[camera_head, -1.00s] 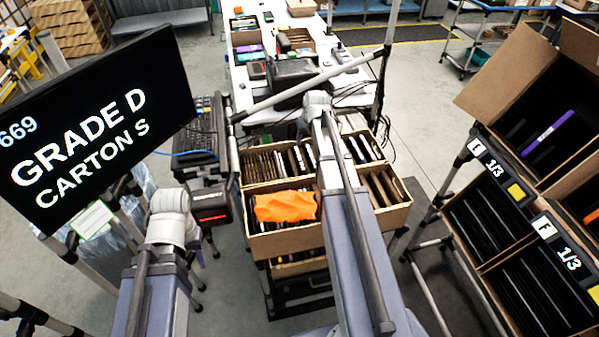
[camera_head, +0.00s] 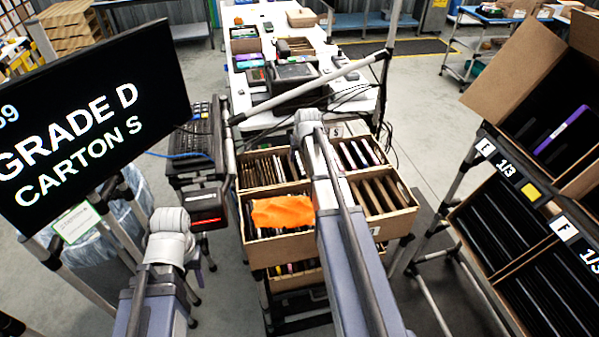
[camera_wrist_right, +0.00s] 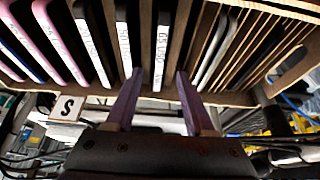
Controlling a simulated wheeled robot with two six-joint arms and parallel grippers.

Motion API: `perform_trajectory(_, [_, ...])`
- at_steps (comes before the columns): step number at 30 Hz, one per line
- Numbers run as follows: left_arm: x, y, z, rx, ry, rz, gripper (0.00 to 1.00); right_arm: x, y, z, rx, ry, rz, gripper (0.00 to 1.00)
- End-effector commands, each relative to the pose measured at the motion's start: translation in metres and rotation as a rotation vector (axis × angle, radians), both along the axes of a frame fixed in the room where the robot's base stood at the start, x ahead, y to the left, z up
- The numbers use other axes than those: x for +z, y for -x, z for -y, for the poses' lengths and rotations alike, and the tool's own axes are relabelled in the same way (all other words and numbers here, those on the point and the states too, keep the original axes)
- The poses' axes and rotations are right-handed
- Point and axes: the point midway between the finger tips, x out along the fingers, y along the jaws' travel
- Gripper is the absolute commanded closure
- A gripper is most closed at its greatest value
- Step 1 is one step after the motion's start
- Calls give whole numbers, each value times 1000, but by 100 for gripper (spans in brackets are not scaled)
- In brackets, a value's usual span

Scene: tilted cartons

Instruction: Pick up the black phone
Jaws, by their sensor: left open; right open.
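Several phones stand on edge in a cardboard carton (camera_head: 262,250); those in its far right section (camera_head: 361,153) show thin edges. In the right wrist view my right gripper (camera_wrist_right: 158,76) is open, its two fingers pointing at the phone row. A dark, slim phone (camera_wrist_right: 162,45) with a white labelled edge lies between and beyond the fingertips; I cannot tell whether they touch it. Other dark phones (camera_wrist_right: 128,45) and pink ones (camera_wrist_right: 58,42) stand beside it. In the head view my right arm hides its gripper.
An orange sheet (camera_head: 283,212) covers the near left section. A screen (camera_head: 90,120) reading "GRADE D CARTON S" and a keyboard (camera_head: 196,142) stand left. Tilted cartons (camera_head: 530,235) fill a rack at right. A white table (camera_head: 245,104) is behind. An S tag (camera_wrist_right: 67,107) marks the carton's edge.

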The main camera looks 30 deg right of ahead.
Motion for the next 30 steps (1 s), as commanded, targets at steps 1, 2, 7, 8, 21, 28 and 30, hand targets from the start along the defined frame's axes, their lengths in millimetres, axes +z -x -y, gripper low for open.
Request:
perform_trajectory(1, [-9, 0, 0, 0, 0, 0, 50, -10, -2, 1, 0, 0, 0, 46])
perform_trajectory(2, [-13, 0, 0, 0, 0, 0, 50, -13, -3, 1, 0, 0, 0, 46])
perform_trajectory(7, [-35, 0, 0, 0, 0, 0, 50, -35, -10, 4, 0, 0, 0, 46])
perform_trajectory(8, [-38, 0, 0, 0, 0, 0, 50, -38, -11, 4, 0, 0, 0, 46])
perform_trajectory(21, [-42, 0, 0, 0, 0, 0, 50, -42, -14, 5, 0, 0, 0, 55])
perform_trajectory(28, [-42, 0, 0, 0, 0, 0, 50, -42, -14, 5, 0, 0, 0, 81])
perform_trajectory(30, [-42, 0, 0, 0, 0, 0, 50, -42, -14, 5, 0, 0, 0, 89])
